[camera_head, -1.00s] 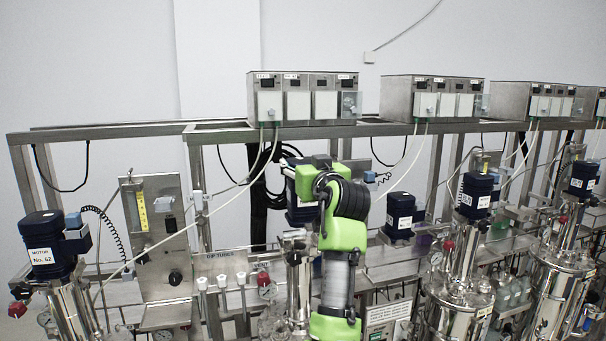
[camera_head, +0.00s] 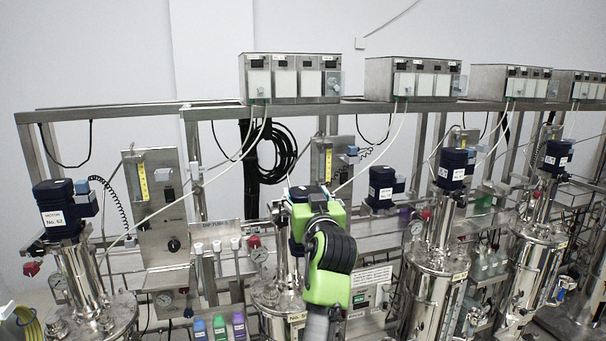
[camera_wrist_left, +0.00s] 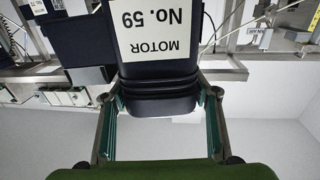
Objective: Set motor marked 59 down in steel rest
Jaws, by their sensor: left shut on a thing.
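The motor marked 59 is a dark blue block. In the left wrist view the motor (camera_wrist_left: 158,62) shows its white label, upside down, between the two fingers. My left gripper (camera_wrist_left: 160,98) is shut on it. I cannot make out the steel rest for certain; the arm covers part of that area. My right gripper is out of view.
Another dark blue motor (camera_head: 382,188) stands to the right on the back shelf. Motor No. 62 (camera_head: 62,208) tops the left vessel. More motor-topped vessels (camera_head: 432,275) stand on the right. A bracket panel (camera_head: 158,205), a coiled cable and hanging hoses are close behind.

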